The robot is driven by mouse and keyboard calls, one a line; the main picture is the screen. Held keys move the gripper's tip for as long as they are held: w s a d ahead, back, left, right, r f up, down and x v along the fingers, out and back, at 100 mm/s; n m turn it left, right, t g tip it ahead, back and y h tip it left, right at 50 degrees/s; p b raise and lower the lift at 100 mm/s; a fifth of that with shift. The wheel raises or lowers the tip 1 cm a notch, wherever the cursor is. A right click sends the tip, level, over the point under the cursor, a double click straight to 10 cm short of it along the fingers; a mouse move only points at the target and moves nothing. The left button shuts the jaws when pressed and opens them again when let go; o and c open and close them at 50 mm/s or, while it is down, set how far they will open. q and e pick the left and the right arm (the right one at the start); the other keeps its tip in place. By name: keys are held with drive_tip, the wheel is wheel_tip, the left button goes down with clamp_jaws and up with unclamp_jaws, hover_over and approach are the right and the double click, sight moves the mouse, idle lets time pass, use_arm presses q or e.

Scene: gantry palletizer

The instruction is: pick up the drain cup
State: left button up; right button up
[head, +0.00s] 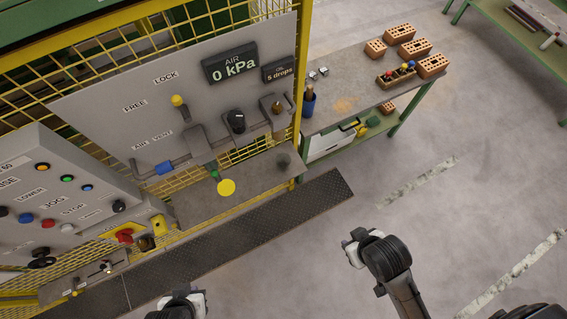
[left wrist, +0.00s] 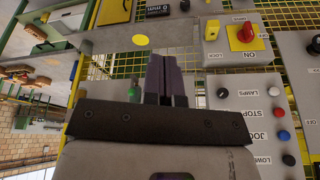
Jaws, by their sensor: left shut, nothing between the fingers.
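A small dark grey cup (head: 284,160), which looks like the drain cup, stands at the right end of the grey shelf (head: 250,180) below the air panel. A flat yellow disc (head: 227,187) lies on that shelf under a green fitting (head: 215,173). My left gripper (head: 190,301) is at the bottom edge of the head view, well away from the cup, and its fingers are cut off there. In the left wrist view its fingers (left wrist: 166,60) are shut and empty.
A control box (head: 60,190) with buttons and a red switch (head: 124,236) stands left of the shelf. Yellow mesh fencing (head: 130,50) surrounds the panel. Open floor lies in front.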

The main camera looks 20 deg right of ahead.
use_arm(q)
drive_tip(key=o, duration=1.8)
